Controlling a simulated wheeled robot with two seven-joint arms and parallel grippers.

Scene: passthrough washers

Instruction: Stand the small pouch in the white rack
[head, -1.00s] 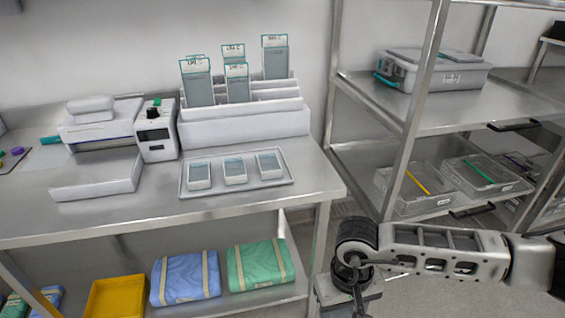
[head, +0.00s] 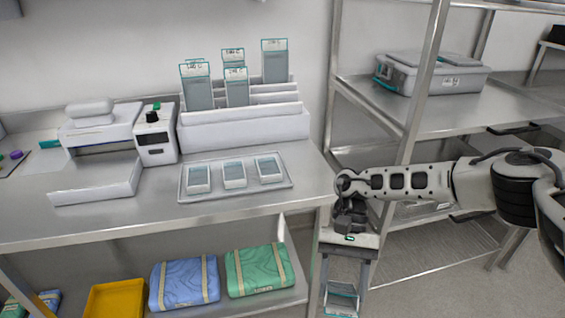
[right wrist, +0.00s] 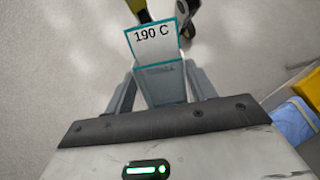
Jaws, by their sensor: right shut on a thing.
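The white rack (head: 245,127) stands at the back of the steel counter. Several tall grey pouches with white, teal-edged tops stand in its slots, such as one at its right (head: 274,62); front slots to the right look empty. My right gripper (head: 343,285) points down in front of the counter's right end, below the top's height. It is shut on a small pouch (head: 341,300), grey with teal edges. In the right wrist view the pouch (right wrist: 158,80) sits between both fingers, its white label reading "190 C". My left gripper is out of view.
A white device (head: 155,140) and sealer (head: 95,160) stand left. Wrapped blue (head: 185,284) and green (head: 260,270) packs lie below. A shelf post (head: 420,85) stands right.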

